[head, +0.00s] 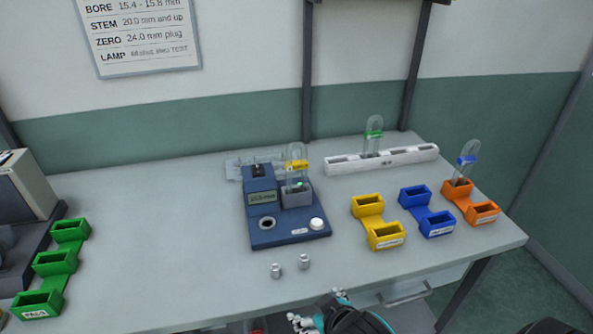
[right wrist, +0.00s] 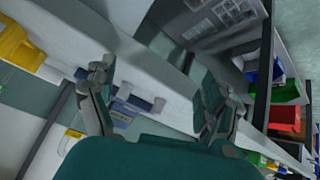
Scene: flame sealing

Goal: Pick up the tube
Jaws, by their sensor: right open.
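Three clear tubes with domed tops stand upright on the table in the head view. One with a yellow band (head: 297,165) is in the grey block of a blue device (head: 285,236). One with a green band (head: 374,134) is in a long white rack (head: 409,156) at the back. One with a blue band (head: 466,160) is in an orange holder (head: 481,210) at the right. My right gripper (head: 319,308) is open and empty at the table's front edge, well away from the tubes. Its open fingers also show in the right wrist view (right wrist: 155,95). My left gripper is out of view.
Yellow (head: 366,205), blue (head: 413,197) and green (head: 54,263) holders stand on the table. Two small metal cylinders (head: 304,261) sit before the device. A grey machine (head: 22,215) is at far left. The table's left middle is clear. Coloured bins (right wrist: 284,118) show in the right wrist view.

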